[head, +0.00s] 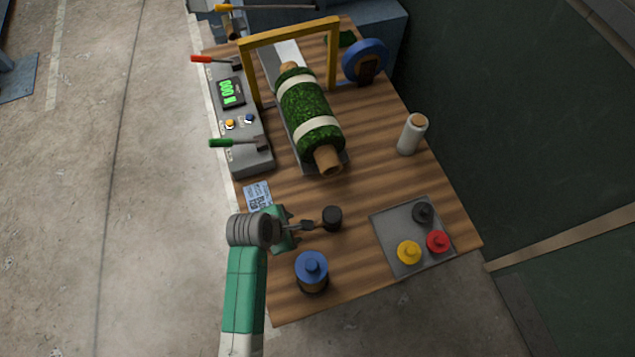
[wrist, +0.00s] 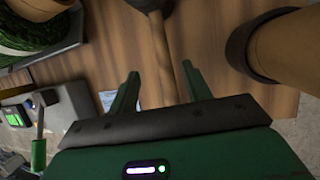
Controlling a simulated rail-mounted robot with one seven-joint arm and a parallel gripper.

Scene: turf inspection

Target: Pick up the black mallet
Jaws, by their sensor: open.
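The black mallet lies on the wooden table, its black head (head: 332,218) pointing right in the head view and its handle running left toward my gripper. In the wrist view the brown handle (wrist: 161,50) runs down between the two green fingers, with the dark head (wrist: 147,4) cut off at the top edge. My gripper (head: 302,226) is open over the handle end; in the wrist view its fingers (wrist: 160,74) are apart, one on each side of the handle. I cannot tell the exact height of the fingers above the table.
A blue-topped canister (head: 311,268) stands close in front of the mallet. A grey tray (head: 384,229) with yellow, red and black knobbed pieces is to the right. A green turf roll (head: 306,103), yellow frame (head: 290,31), control box (head: 252,158) and white roll (head: 411,134) stand farther back.

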